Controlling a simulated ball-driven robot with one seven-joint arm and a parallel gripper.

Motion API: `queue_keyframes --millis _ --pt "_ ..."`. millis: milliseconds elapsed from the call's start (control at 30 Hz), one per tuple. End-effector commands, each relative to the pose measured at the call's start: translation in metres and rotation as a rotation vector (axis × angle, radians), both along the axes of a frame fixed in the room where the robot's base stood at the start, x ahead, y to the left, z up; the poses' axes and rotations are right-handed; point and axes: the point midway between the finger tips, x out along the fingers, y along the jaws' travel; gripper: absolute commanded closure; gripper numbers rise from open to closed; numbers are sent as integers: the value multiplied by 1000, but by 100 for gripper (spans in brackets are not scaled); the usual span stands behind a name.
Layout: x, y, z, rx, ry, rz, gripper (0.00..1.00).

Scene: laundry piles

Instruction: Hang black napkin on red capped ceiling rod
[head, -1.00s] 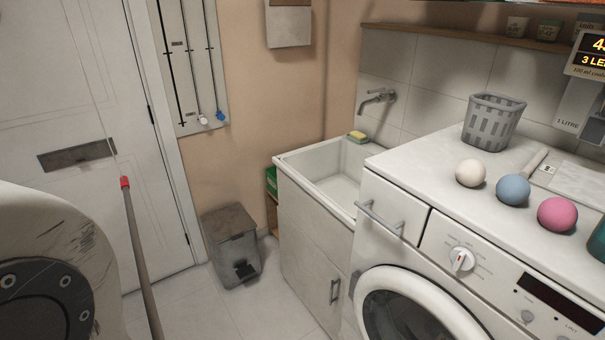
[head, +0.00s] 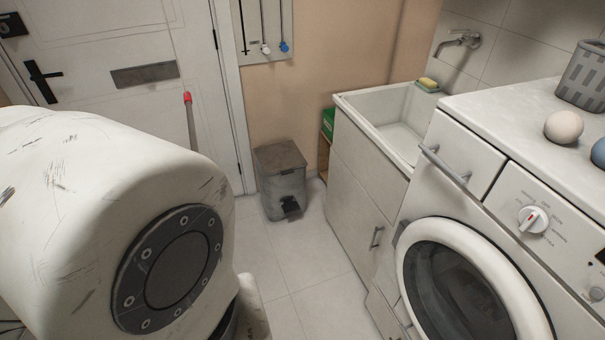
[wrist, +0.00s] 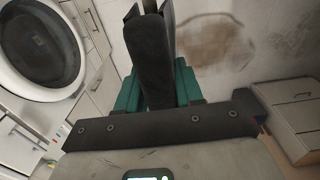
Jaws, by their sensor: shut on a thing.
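The red-capped rod shows in the head view as a red cap (head: 187,98) on a thin pole (head: 192,125), in front of the white door. A thin line runs up from the cap. My own arm's white shell hides the rest of the rod. In the wrist view my gripper (wrist: 151,10) is shut on a dark, narrow shape between its teal parts, which I take for the black napkin (wrist: 153,65). Its edges are hard to tell from the dark fingers. The gripper and napkin are not seen in the head view, and the rod is not made out in the wrist view.
A washing machine (head: 520,215) and a sink cabinet (head: 345,165) line the right side. A grey pedal bin (head: 282,180) stands by the back wall. Tiled floor (head: 290,270) is free between my arm and the cabinet. A stained patch (wrist: 212,38) shows in the wrist view.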

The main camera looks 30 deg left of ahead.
Motion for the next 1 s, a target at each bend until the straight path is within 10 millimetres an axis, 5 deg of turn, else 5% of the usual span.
queue_keyframes --millis 600,1000 --pt "0 0 -44 -1 -1 1 95" --pt "0 0 -51 1 -1 1 95"
